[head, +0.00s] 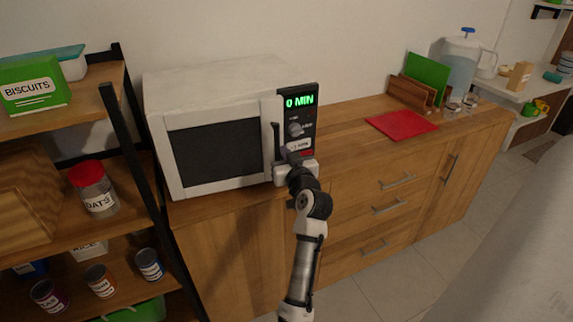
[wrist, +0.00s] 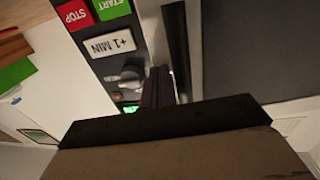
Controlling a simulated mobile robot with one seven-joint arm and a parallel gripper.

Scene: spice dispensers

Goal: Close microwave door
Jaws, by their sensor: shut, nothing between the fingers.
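The white microwave (head: 205,90) stands on the wooden counter. Its door (head: 215,155), with a dark window, looks flush with the front in the head view; I cannot tell if it is latched. The dark vertical handle (head: 276,142) is at the door's right edge, beside the control panel. My gripper (head: 284,153) is at the front of the microwave, close to the handle and panel. In the wrist view its fingers (wrist: 158,88) are together and empty, between the knob (wrist: 128,76) and the handle (wrist: 177,45). Contact with the handle is unclear.
A shelf with a biscuits box (head: 33,88), an oats jar (head: 94,188) and several cans stands left of the microwave. A red mat (head: 402,124) and a clear dispenser (head: 460,68) are on the counter to the right. Floor shows in front of the drawers.

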